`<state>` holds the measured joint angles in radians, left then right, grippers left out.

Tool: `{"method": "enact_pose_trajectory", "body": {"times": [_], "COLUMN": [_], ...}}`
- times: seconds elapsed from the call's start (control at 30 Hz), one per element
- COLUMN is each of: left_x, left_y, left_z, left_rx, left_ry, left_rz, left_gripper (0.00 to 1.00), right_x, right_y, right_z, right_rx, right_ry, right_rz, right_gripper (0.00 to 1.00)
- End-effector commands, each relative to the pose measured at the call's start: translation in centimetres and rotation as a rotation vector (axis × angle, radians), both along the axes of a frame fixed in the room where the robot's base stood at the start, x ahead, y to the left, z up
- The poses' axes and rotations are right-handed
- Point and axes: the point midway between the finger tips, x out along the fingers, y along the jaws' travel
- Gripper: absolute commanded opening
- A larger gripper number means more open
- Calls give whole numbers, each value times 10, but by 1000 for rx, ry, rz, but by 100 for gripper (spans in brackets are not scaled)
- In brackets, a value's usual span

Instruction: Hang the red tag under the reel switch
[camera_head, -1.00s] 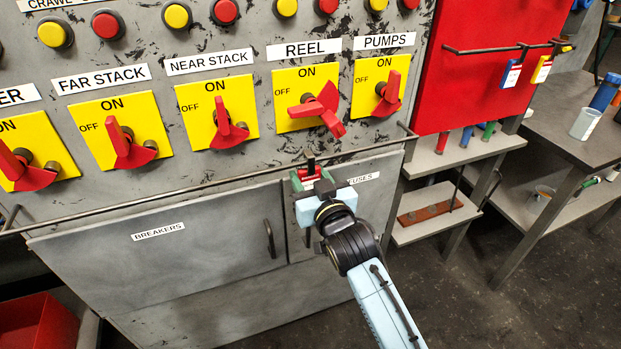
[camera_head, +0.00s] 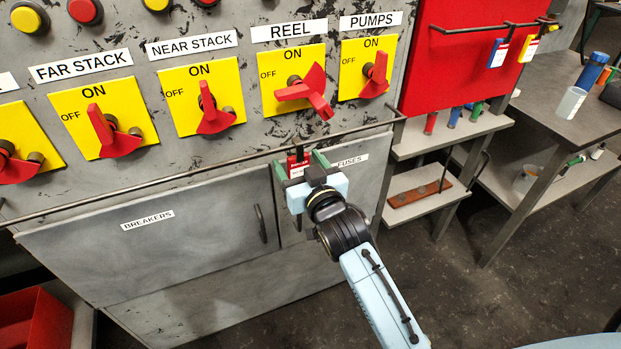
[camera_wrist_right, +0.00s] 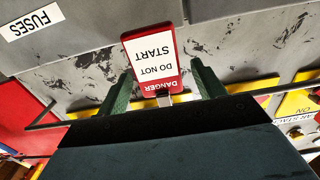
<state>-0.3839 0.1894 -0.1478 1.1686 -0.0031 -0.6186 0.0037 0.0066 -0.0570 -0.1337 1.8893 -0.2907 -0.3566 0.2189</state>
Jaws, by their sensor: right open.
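The red tag (camera_head: 299,162) is at the black rail (camera_head: 230,177) below the reel switch (camera_head: 306,88) and appears to hang from it. In the right wrist view, the tag (camera_wrist_right: 150,58) reads "DANGER DO NOT START", upside down in the picture. My right gripper (camera_head: 301,163) is open, with its green fingers on either side of the tag and visible gaps beside it. The reel switch has a red handle turned sideways on a yellow plate. The hook's exact contact with the rail is too small to tell. My left gripper is out of view.
Other red switches, such as the pumps switch (camera_head: 375,75), line the panel. The fuses door (camera_head: 345,190) lies behind my gripper. A red board (camera_head: 480,55) at right bears a rail with a blue tag (camera_head: 497,52) and a yellow tag (camera_head: 528,47).

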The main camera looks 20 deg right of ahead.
Motion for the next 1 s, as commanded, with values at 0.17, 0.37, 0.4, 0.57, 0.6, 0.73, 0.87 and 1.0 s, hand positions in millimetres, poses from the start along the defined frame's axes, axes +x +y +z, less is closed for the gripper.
{"method": "enact_pose_trajectory", "body": {"times": [0.17, 0.37, 0.4, 0.57, 0.6, 0.73, 0.87, 1.0], "left_x": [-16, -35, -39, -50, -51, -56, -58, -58], "left_y": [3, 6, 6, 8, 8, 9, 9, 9], "left_z": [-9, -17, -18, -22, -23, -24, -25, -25], "left_rx": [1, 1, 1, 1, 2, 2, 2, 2], "left_ry": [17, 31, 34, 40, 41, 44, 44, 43], "left_rz": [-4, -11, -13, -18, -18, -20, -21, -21], "left_gripper": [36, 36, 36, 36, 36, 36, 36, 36], "right_x": [-28, -70, -78, -105, -110, -122, -127, -128], "right_y": [-1, -2, -3, -3, -4, -4, -4, -4], "right_z": [1, 2, 2, 2, 2, 2, 3, 3], "right_rx": [1, 2, 2, 1, 1, 1, 1, 0], "right_ry": [3, 4, 3, 2, 2, 1, -1, -1], "right_rz": [0, 0, 0, 0, 0, 0, 0, 0], "right_gripper": [68, 68, 68, 68, 68, 68, 68, 68]}}
